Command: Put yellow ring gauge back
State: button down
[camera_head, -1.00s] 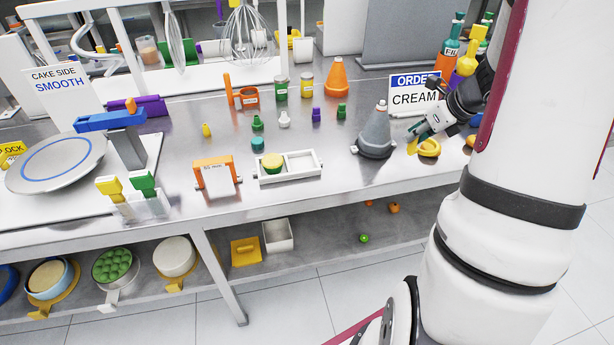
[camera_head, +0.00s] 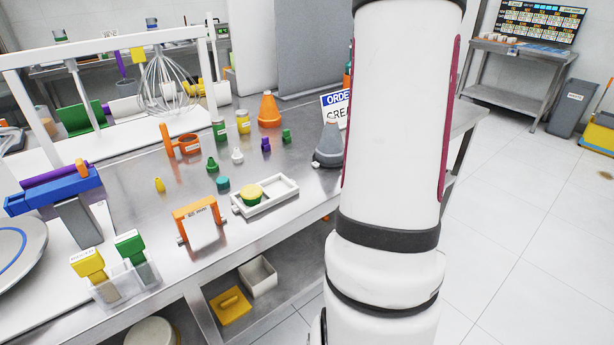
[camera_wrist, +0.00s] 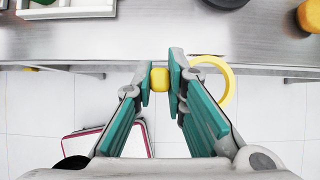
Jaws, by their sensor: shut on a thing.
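My gripper (camera_wrist: 160,82) is shut on a yellow block-like part (camera_wrist: 160,78) between its teal-padded fingertips in the wrist view. The yellow ring gauge (camera_wrist: 228,88) shows as an open loop just right of the right finger. The finger hides where the held part would join the loop. Both are seen over the bench's front edge, with white floor tiles behind the fingers. In the head view my arm hides the gripper and the ring.
The metal bench (camera_head: 130,200) carries a grey cone (camera_head: 328,150), a white tray (camera_head: 278,190) with a yellow-green round piece, an orange stand (camera_head: 198,215) and several small coloured pieces. An orange object (camera_wrist: 310,16) is at the wrist view's upper right.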

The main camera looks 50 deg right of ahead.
jog(key=shift+w+a+f+b, duration=0.2)
jog(key=shift+w+f, duration=0.55)
jog(key=shift+w, duration=1.3)
jog(key=shift+w+a+f+b, duration=0.1)
jog(key=shift+w+a+f, duration=0.5)
jog(key=shift+w, duration=1.4)
jog(key=shift+w+f+b, duration=0.1)
jog(key=shift+w+f, duration=0.85)
jog(key=shift+w, duration=1.1)
jog(key=shift+f, duration=0.2)
jog(key=c, duration=1.6)
grip_release()
jog(key=shift+r, duration=0.15)
